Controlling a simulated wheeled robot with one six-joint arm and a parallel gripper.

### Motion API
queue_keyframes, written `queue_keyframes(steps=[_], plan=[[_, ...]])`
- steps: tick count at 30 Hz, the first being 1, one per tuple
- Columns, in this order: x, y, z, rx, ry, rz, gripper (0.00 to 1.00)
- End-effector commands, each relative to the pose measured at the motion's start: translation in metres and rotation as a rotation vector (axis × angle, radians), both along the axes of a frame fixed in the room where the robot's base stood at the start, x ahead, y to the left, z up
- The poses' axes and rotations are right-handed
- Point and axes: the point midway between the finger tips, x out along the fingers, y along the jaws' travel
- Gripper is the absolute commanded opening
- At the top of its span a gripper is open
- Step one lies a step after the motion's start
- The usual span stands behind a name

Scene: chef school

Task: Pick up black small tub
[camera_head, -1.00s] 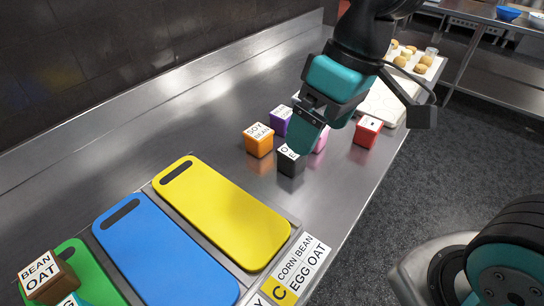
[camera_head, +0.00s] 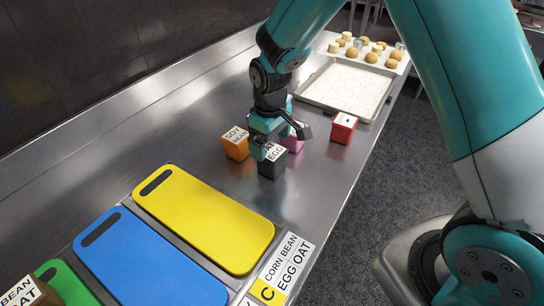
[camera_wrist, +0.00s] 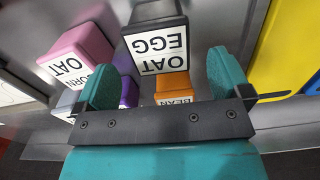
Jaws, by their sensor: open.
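The black small tub (camera_head: 271,166) stands on the steel counter, with a white lid label reading "OAT EGG". In the wrist view the black tub (camera_wrist: 153,22) is in front of my gripper, with its labelled top toward the camera. My gripper (camera_head: 265,138) is directly above and slightly behind the tub in the head view, pointing down. In the wrist view its two teal fingers (camera_wrist: 163,78) are apart with nothing held between them. The tub's label lies just beyond the fingertips; I cannot tell whether they touch it.
An orange "SOY BEAN" tub (camera_head: 236,147) stands close left, a pink tub (camera_head: 296,143) close right and a red tub (camera_head: 342,131) further right. A purple tub (camera_wrist: 128,92) shows in the wrist view. Yellow (camera_head: 205,220) and blue (camera_head: 150,265) boards lie in front.

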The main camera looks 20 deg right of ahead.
Motion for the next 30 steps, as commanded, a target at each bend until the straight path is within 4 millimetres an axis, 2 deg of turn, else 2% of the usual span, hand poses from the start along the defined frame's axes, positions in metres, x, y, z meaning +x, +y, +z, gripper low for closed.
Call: queue_keyframes(steps=[3,8,18,26,30], plan=[[0.0,0.0,-0.013,0.0,0.001,0.0,0.96],[0.0,0.0,-0.022,0.0,0.001,0.0,0.96],[-0.002,-0.002,-0.066,0.0,0.001,0.0,0.96],[-0.001,-0.002,-0.07,0.001,-0.002,0.0,0.96],[-0.001,-0.001,-0.07,0.001,-0.002,0.0,0.66]])
